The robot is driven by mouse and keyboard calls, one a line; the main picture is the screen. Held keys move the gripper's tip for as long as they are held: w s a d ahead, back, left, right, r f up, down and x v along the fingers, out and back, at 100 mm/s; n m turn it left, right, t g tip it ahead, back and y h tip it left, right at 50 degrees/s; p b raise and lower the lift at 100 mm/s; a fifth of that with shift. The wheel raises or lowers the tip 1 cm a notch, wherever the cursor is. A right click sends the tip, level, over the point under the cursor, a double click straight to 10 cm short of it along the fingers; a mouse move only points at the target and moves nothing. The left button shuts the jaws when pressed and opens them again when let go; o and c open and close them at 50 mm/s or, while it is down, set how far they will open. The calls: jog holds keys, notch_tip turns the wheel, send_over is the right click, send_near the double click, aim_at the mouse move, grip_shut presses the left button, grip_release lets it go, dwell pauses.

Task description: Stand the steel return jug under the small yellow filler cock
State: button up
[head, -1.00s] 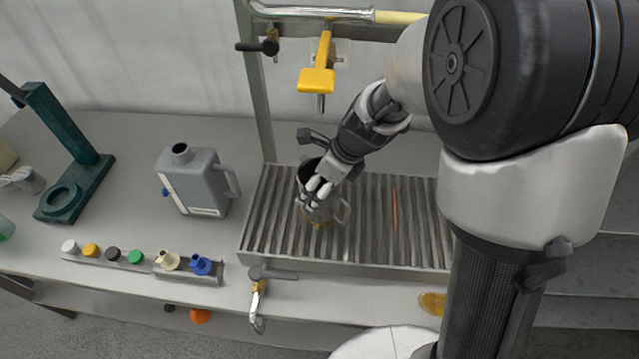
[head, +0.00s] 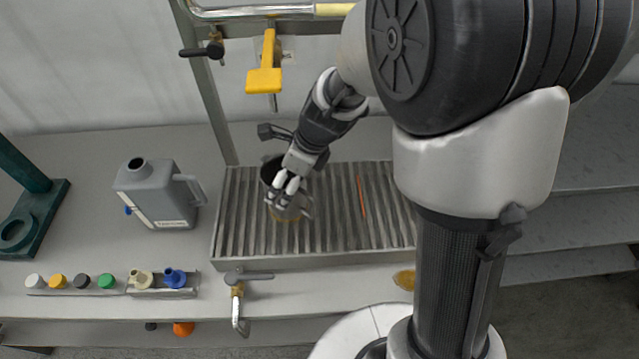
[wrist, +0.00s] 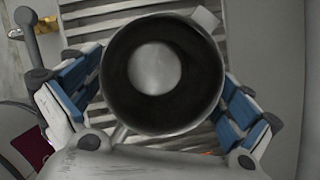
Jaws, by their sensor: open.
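The steel jug (head: 291,212) stands upright on the slatted drain tray (head: 335,235), its dark mouth facing up. The yellow cock (head: 264,80) hangs on the frame above and behind it, with a short spout pointing down. My gripper (head: 284,190) is at the jug, its fingers hiding part of the rim and body. In the wrist view the jug (wrist: 152,68) sits between my open fingers (wrist: 155,100), one on each side. I cannot tell whether they touch it. Its inside looks dark with a pale round bottom.
A grey jerrycan (head: 160,195) stands left of the tray. Coloured caps (head: 80,281) line the front edge. A brass tap (head: 238,291) juts out before the tray. A black-handled valve (head: 205,50) is beside the yellow cock. A green stand (head: 30,210) is far left.

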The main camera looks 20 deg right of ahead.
jog(key=s+d, duration=0.6)
jog(key=d, duration=0.3)
jog(key=s+r+n+t+h, duration=0.2)
jog(key=s+r+n, duration=1.4)
jog(key=n, duration=0.8)
jog(key=shift+s+r+n+h+p, duration=0.3)
jog(key=shift+h+p, duration=0.1)
jog(key=shift+h, duration=0.5)
jog(key=shift+c, duration=0.4)
